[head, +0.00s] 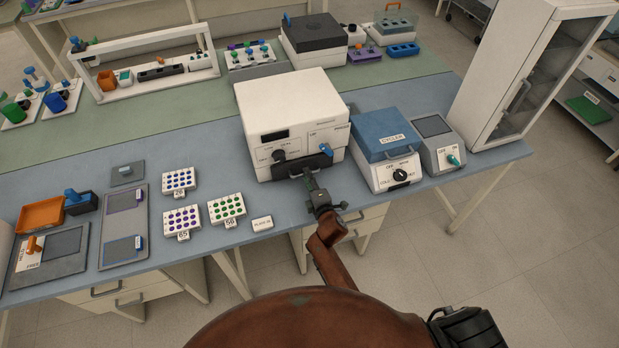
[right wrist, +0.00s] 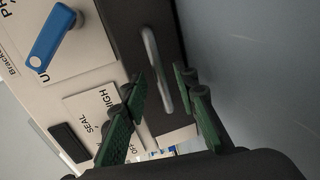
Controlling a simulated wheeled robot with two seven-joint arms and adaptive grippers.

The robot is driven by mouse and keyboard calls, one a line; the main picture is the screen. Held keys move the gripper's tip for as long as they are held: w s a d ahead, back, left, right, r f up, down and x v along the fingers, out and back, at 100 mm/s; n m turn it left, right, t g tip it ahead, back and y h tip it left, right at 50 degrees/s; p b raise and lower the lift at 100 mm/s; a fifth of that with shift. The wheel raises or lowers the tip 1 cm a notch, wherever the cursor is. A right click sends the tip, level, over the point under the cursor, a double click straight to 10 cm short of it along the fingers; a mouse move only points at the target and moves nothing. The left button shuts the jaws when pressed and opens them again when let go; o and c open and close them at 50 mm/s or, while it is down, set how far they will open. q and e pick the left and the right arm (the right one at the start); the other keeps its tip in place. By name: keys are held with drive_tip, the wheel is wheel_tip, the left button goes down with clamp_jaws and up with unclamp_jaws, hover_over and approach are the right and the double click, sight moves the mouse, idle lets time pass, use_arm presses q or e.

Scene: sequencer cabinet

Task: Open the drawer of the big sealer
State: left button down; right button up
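The big sealer (head: 287,98) is a white box with a small dark display, a black knob and a blue knob (head: 325,148) on its front. Its dark drawer front (head: 318,162) runs along the bottom; how far it stands out is hard to tell. In the right wrist view the drawer's grey bar handle (right wrist: 153,62) stands out from the dark panel. My right gripper (head: 308,178) is in front of the drawer. In the wrist view its green fingers (right wrist: 170,98) are spread apart, with the handle's near end between them and no clear contact. My left gripper is out of view.
The blue-lidded cycler (head: 382,130) stands close to the sealer's right, then a small grey device (head: 437,142) and a white glass-door cabinet (head: 525,70). Several tube racks (head: 227,208) and a small white label block (head: 262,223) lie to the left. Bare blue bench lies between.

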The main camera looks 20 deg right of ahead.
drive_tip(key=shift+w, duration=0.15)
clamp_jaws()
drive_tip(key=shift+d, duration=0.1)
idle(0.6)
